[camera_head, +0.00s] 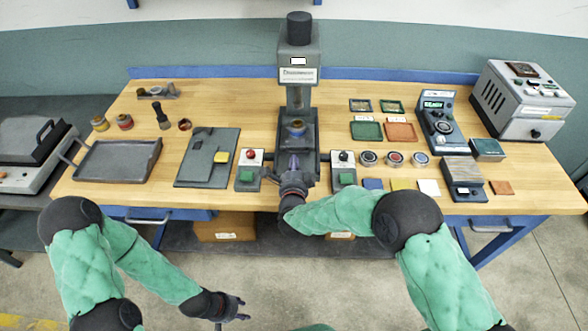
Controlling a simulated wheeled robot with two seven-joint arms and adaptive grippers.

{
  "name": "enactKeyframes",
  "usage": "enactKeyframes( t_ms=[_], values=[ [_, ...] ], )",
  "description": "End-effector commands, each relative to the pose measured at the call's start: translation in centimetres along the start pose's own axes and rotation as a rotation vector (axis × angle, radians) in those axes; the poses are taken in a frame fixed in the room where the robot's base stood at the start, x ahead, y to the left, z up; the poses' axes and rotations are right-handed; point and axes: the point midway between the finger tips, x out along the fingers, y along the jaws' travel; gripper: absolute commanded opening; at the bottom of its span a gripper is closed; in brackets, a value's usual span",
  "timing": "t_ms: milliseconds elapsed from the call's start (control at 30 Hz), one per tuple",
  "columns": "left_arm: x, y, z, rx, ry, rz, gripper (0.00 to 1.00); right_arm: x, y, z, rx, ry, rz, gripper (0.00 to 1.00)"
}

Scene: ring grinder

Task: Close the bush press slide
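The bush press (299,66) stands upright at the back middle of the bench. Its dark slide (308,146) runs forward from under the column, and a small bush with a blue and copper look (296,127) sits on it below the ram. My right gripper (293,166) is at the slide's front end, pointing away from me. It covers the front of the slide; whether its fingers touch or grip anything is too small to tell. My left gripper (238,308) is low in front of the bench, over the floor, with its fingers apart and empty.
Button boxes flank the slide, one with a red knob (249,155) and one with a black knob (343,157). A grey tray (117,160) and a dark plate (190,168) lie left. Small tins (394,158), a meter (436,115) and a large grey unit (520,100) stand right.

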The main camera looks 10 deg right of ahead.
Motion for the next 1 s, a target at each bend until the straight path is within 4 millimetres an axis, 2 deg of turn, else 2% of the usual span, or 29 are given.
enactKeyframes(
  t_ms=[333, 633, 1000],
  values=[
    [0.2, -0.1, 0.0, 0.0, 0.0, 0.0, 0.4, 0.2, 0.0, 0.0, 0.0, 0.001, -0.001, 0.0],
    [1.9, -0.7, -0.1, 0.0, 0.0, 0.0, 0.4, 2.5, -0.1, 0.0, 0.0, 0.0, 0.0, 0.0],
    [1.7, -0.6, -0.1, 0.0, 0.0, 0.0, 0.4, 2.6, -0.4, 0.0, 0.0, 0.0, 0.0, 0.0]
  ],
)
